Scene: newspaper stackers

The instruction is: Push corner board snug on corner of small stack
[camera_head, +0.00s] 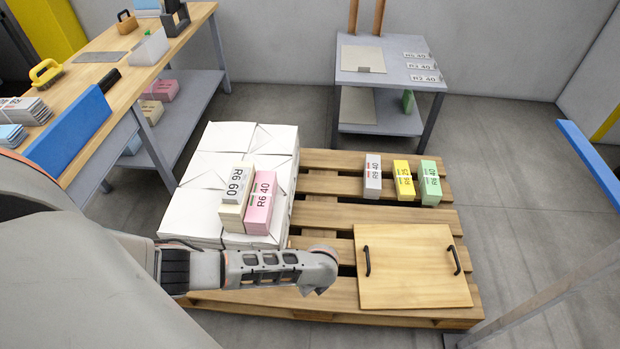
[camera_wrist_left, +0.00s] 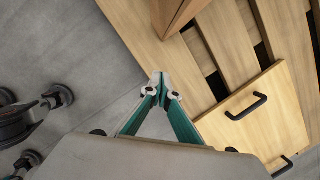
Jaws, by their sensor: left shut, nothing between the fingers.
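A low stack of white wrapped bundles (camera_head: 190,200) stands on the left part of a wooden pallet (camera_head: 440,224). In the left wrist view, a brown upright piece with two faces meeting at an edge (camera_wrist_left: 178,14) looks like the corner board. It is cut off by the top of the picture, so its fit against the stack cannot be told. My left gripper (camera_wrist_left: 160,80) is shut and empty, its green fingertips just below that piece with a visible gap. In the head view, my left arm crosses the stack's near side and hides its near corner and my fingers. My right gripper is out of view.
Pink (camera_head: 260,203) and grey-topped bundles lie on the stack. Three small labelled bundles (camera_head: 403,181) and a handled wooden board (camera_head: 408,268) lie on the pallet's right. A workbench (camera_head: 150,68) stands left, a grey table (camera_head: 385,66) behind. The floor at right is partly clear.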

